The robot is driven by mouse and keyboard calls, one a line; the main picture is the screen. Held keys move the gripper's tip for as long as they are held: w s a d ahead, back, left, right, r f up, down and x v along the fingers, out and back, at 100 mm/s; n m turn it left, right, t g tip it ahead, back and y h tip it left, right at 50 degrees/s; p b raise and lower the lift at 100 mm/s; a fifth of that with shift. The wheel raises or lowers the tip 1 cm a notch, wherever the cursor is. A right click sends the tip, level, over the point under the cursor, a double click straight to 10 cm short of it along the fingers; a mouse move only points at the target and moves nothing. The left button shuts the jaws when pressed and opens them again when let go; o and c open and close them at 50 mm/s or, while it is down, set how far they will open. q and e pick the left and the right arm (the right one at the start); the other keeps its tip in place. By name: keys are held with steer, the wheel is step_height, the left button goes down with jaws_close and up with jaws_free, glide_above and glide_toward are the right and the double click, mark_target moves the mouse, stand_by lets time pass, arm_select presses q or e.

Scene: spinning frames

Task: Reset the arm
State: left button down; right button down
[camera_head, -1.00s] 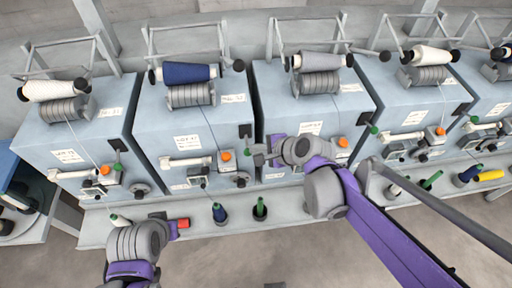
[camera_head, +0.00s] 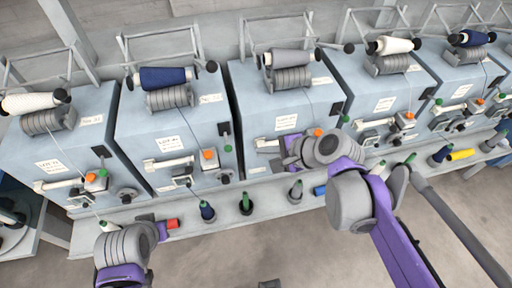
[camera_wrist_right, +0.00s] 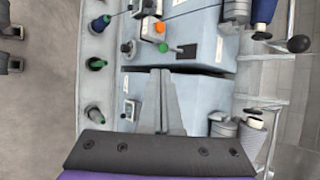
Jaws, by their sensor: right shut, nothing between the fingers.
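My right arm (camera_head: 375,215) reaches in from the right. Its gripper (camera_head: 283,162) is in front of the third machine's front panel, above the shelf. In the right wrist view the two grey fingers (camera_wrist_right: 161,72) are together with nothing between them, over the gap between two machine bodies. My left arm (camera_head: 125,250) is at the lower left.
Blue-grey spinning machines (camera_head: 178,130) stand in a row, with yarn cones on top. The shelf (camera_head: 262,200) before them bears a blue spool (camera_head: 207,210), a green-topped peg (camera_head: 245,203), a blue cylinder (camera_head: 320,190) and a yellow one (camera_head: 461,155). The floor (camera_head: 300,250) in front is open.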

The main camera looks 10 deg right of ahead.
steer(key=shift+s, duration=0.1)
stand_by(0.6)
steer(key=s+d+f+n+g+h, duration=0.1)
steer(key=s+d+f+n+h, duration=0.5)
steer(key=n, duration=0.9)
steer(key=s+f, duration=0.3)
steer(key=shift+n+g, duration=0.3)
steer(key=shift+n, duration=0.1)
steer(key=shift+s, duration=0.1)
